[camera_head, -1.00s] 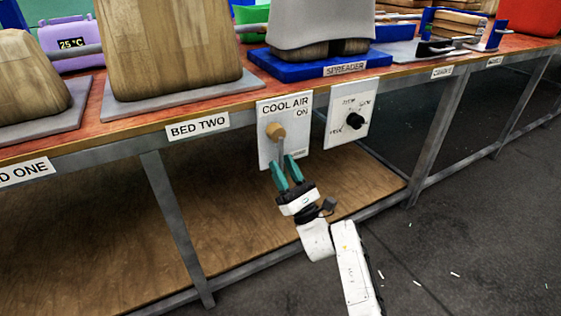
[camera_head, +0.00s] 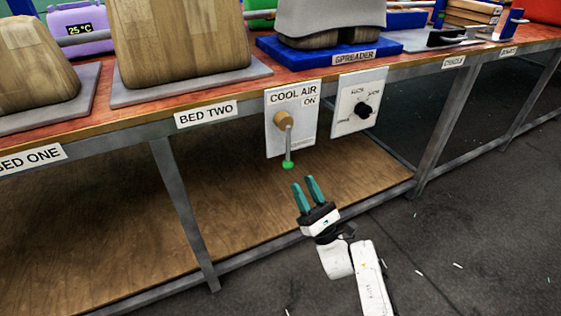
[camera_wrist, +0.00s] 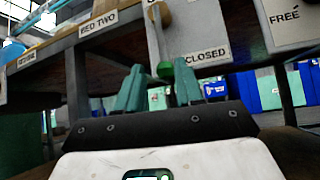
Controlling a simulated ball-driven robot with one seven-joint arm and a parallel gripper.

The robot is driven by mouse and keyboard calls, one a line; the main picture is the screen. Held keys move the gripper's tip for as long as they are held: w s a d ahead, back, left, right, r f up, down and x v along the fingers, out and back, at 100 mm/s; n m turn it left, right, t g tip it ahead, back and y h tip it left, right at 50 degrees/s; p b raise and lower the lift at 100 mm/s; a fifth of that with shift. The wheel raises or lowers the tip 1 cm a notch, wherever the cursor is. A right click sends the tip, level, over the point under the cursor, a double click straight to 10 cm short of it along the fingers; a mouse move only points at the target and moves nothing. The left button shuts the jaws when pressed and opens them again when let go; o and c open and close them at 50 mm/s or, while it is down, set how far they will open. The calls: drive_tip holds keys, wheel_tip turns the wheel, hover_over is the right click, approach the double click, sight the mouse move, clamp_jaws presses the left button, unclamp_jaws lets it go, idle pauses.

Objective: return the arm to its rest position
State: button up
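My gripper (camera_head: 308,190) has two green fingers, spread apart with nothing between them. It is in front of the bench, below and a little right of the COOL AIR lever (camera_head: 288,140). The lever has a tan hub and a green tip and hangs down from its white panel (camera_head: 308,128). The fingertips are apart from the lever tip.
A second panel with a black knob (camera_head: 363,109) is right of the lever. The bench front edge (camera_head: 150,131) and a wooden lower shelf (camera_head: 90,240) run along the left. Grey metal legs (camera_head: 184,215) stand below. The dark floor (camera_head: 470,240) at right is mostly clear.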

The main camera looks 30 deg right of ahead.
drive_tip(key=shift+y, duration=0.3)
drive_tip(key=s+a+f+n+g+y, duration=1)
drive_tip(key=s+a+f+n+g, duration=0.35)
drive_tip(key=n+g, duration=0.7)
drive_tip(key=s+d+f+n+g+h, duration=0.2)
drive_tip(key=s+d+f+n+h, duration=0.15)
drive_tip(key=s+n+h, duration=0.35)
drive_tip(key=s+d+f+n+g+h, duration=0.2)
drive_tip(key=s+f+n+h, duration=0.15)
drive_tip(key=s, duration=0.45)
drive_tip(key=s+d+r+n+g+h, duration=0.1)
drive_tip(key=s+d+r+n+h, duration=0.2)
drive_tip(key=s+d+r+h, duration=0.35)
wheel_tip(320, 180, up, 32)
drive_tip(key=y+p, duration=0.1)
drive_tip(key=p, duration=3.2)
drive_tip(key=shift+s+r+y, duration=0.15)
drive_tip(key=shift+s+y, duration=0.15)
drive_tip(key=shift+s, duration=0.1)
